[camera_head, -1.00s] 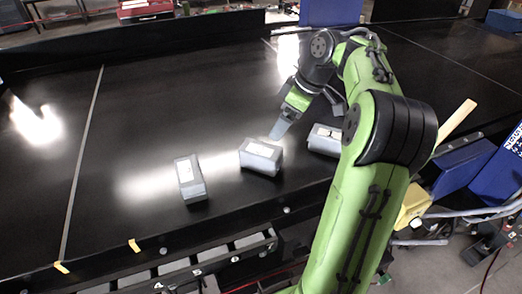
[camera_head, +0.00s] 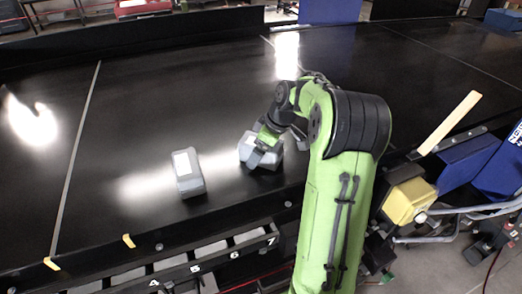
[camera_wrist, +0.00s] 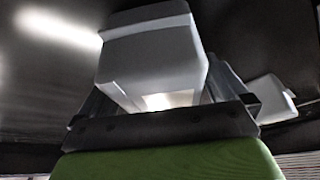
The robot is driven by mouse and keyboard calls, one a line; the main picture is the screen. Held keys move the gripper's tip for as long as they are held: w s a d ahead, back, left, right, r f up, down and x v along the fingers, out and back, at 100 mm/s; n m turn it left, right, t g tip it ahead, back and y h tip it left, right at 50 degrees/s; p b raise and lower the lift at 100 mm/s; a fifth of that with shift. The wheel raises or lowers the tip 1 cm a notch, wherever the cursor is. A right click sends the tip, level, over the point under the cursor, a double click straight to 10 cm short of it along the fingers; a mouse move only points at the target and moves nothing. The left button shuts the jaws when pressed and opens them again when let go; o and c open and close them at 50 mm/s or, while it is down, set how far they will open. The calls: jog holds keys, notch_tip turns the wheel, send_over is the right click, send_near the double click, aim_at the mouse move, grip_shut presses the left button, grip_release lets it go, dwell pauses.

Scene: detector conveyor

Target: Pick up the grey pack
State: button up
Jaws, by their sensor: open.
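Grey packs with pale labels lie on the black conveyor. One grey pack (camera_head: 273,158) is at the middle of the head view, partly covered by my gripper (camera_head: 257,159). In the wrist view a grey pack (camera_wrist: 155,45) fills the top centre. My open gripper (camera_wrist: 157,92) has its fingers on either side of this pack; whether they touch it I cannot tell. Another grey pack (camera_head: 188,174) lies to the left in the head view, apart from the gripper. A further pack (camera_wrist: 271,98) shows at the right of the wrist view.
The conveyor (camera_head: 140,110) is mostly clear on its far and left sides. Numbered slots (camera_head: 208,250) run along its near edge. A yellow box (camera_head: 408,200) and a blue bin (camera_head: 503,165) stand at the right. My arm covers part of the belt.

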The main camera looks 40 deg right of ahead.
jog(key=shift+r, duration=0.1)
jog(key=shift+f, duration=0.3)
jog(key=shift+c, duration=0.3)
jog(key=c, duration=1.4)
notch_tip(320, 180, up, 11)
jog(key=shift+f+p, duration=0.1)
jog(key=shift+p, duration=0.75)
jog(key=shift+c, duration=0.2)
jog(key=shift+f, duration=0.1)
